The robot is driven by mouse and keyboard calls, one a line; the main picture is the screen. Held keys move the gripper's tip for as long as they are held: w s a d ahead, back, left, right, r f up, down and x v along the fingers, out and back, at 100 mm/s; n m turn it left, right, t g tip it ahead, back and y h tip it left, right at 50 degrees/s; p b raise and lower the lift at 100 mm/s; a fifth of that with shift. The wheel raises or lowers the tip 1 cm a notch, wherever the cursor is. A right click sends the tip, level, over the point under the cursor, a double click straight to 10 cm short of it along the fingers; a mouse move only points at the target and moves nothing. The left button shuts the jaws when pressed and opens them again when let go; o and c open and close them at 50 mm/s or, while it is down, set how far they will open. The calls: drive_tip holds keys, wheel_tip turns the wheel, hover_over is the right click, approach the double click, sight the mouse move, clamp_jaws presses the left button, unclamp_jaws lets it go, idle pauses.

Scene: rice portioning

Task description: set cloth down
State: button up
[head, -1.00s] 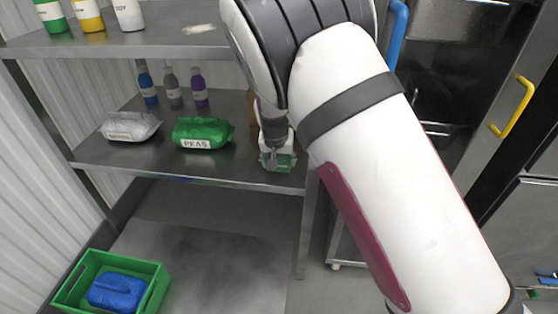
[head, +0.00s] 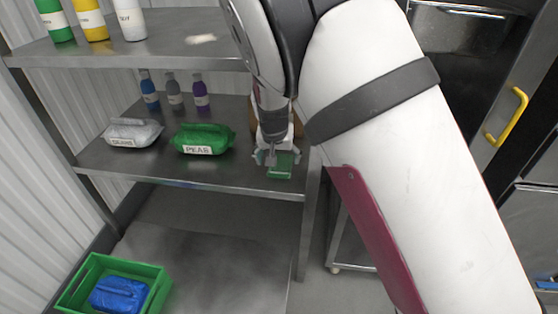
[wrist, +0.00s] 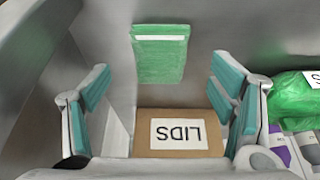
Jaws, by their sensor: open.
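The green cloth (head: 281,166), a folded rectangle, lies flat on the middle steel shelf (head: 235,178), close to its front edge at the right end. In the wrist view the cloth (wrist: 159,62) shows a pale stripe along one edge and lies apart from the teal finger pads. My gripper (head: 276,159) is just above and beside the cloth in the head view. In the wrist view my gripper (wrist: 163,88) is open, with nothing between its fingers. My wrist hides part of the shelf behind it.
A brown LIDS box (wrist: 180,133) stands on the same shelf. The green PEAS bag (head: 204,139), a white bag (head: 132,132) and small bottles (head: 173,91) are to the left. An upper shelf (head: 130,50) overhangs. A green crate (head: 152,298) with a blue item is on the floor.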

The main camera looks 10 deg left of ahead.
drive_tip(key=p+v, duration=0.1)
drive_tip(key=v, duration=0.5)
drive_tip(key=shift+p, duration=0.3)
drive_tip(key=shift+r, duration=0.1)
drive_tip(key=shift+s, duration=0.15)
